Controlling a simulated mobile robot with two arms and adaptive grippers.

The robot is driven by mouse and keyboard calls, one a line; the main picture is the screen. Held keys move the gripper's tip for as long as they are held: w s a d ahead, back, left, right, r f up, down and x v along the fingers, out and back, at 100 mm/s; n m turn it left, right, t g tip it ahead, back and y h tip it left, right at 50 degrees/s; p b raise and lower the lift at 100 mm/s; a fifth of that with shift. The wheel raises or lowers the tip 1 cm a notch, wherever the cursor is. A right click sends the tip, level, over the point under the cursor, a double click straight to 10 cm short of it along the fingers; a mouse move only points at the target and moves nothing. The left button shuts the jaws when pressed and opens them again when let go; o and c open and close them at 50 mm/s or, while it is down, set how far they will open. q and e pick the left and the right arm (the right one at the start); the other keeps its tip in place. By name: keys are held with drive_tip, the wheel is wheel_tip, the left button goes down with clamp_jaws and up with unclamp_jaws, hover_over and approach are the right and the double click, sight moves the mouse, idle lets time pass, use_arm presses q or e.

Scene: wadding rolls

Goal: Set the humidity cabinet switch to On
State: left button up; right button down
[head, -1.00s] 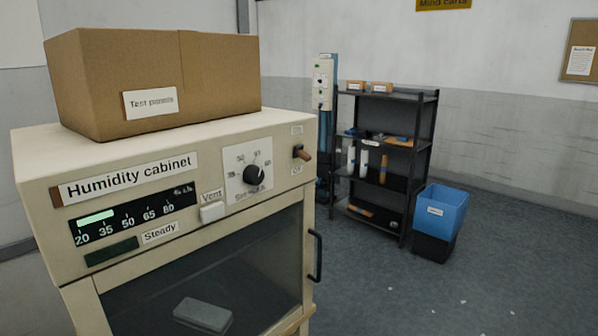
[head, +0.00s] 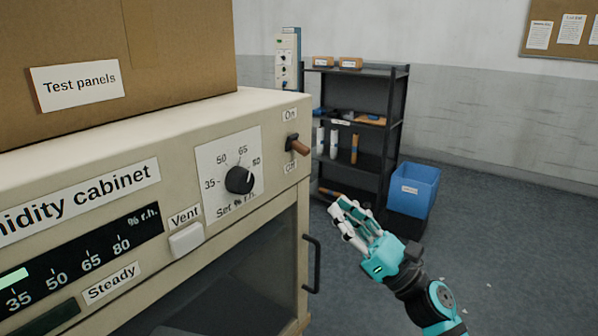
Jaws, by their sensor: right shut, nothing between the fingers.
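The humidity cabinet (head: 185,125) fills the left of the head view, its front facing me at an angle. Its switch (head: 298,146) is a brown-handled lever at the right end of the panel, between an On label above and an Off label below. The lever's tip sticks out and slants slightly down, toward the Off side. My right gripper (head: 345,216) is shut and empty, below and to the right of the switch, clear of the cabinet. My left gripper is out of view.
A dial (head: 240,180), a Vent button (head: 187,240) and a lit humidity display (head: 80,262) share the panel. The door handle (head: 312,264) juts out below the switch. A cardboard box (head: 180,50) sits on top. Behind stand a black shelf (head: 390,120) and a blue bin (head: 414,188).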

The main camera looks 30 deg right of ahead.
sight(300, 148)
drive_tip(key=p+x, duration=0.5)
drive_tip(key=x, duration=0.4)
drive_tip(key=shift+r, duration=0.15)
drive_tip(key=shift+w+a+r+p, duration=0.1)
drive_tip(key=shift+w+r+p, duration=0.05)
drive_tip(key=shift+w+p, duration=0.25)
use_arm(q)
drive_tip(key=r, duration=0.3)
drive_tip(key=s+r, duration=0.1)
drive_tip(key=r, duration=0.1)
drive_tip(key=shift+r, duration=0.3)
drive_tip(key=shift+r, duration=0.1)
